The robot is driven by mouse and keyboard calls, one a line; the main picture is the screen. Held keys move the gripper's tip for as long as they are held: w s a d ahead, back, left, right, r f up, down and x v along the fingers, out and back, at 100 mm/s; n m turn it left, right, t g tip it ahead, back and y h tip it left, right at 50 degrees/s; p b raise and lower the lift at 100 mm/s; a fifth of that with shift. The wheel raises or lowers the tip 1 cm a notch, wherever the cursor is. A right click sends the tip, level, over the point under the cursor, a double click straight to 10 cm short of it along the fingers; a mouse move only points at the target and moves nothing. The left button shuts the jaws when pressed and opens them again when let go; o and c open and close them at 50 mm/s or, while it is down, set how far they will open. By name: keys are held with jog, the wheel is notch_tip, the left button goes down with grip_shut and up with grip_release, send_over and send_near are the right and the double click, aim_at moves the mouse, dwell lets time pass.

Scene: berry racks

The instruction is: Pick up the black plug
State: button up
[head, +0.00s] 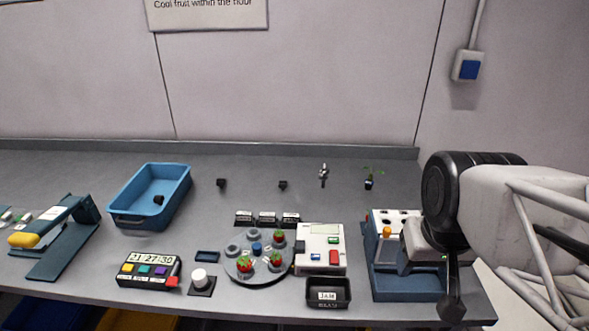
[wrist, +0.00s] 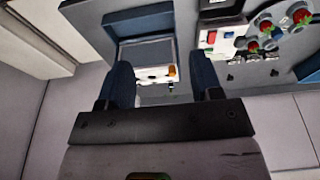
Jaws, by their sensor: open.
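Three small black pieces could be the black plug, and I cannot tell which one it is. One black piece (head: 221,183) lies on the bench at the back, right of the blue tray. Another black piece (head: 283,184) lies further right. A third black piece (head: 158,200) lies inside the blue tray (head: 118,217). My gripper (wrist: 161,85) is open and empty in the wrist view, above the blue rack (wrist: 112,22). In the head view my gripper (head: 452,303) hangs at the far right, well away from the black pieces and partly hidden by my arm.
The blue rack (head: 402,284) stands below my arm. A round carousel (head: 240,270) with red berries, a white device (head: 320,249), a dark bin (head: 328,292) and a button timer (head: 149,269) fill the front. A small metal part (head: 323,175) and green sprig (head: 368,182) stand at the back.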

jog(key=w+a+r+n, duration=0.1)
jog(key=w+a+n, duration=0.1)
jog(key=w, duration=0.5)
jog(key=w+a+r+n, duration=0.1)
jog(key=w+a+n, duration=0.15)
jog(key=w, duration=0.45)
jog(key=n+g, duration=0.3)
jog(key=n, duration=1.1)
send_over(282, 183)
jog(key=shift+m, duration=0.25)
jog(key=f, duration=1.6)
jog(key=shift+s+d+f, duration=0.1)
jog(key=shift+d+f, duration=0.15)
jog(key=shift+f, duration=0.15)
jog(key=shift+w+a+f, duration=0.2)
jog(key=shift+f, duration=0.05)
jog(key=shift+f, duration=0.1)
jog(key=shift+f, duration=1.2)
jog(key=shift+f, duration=0.1)
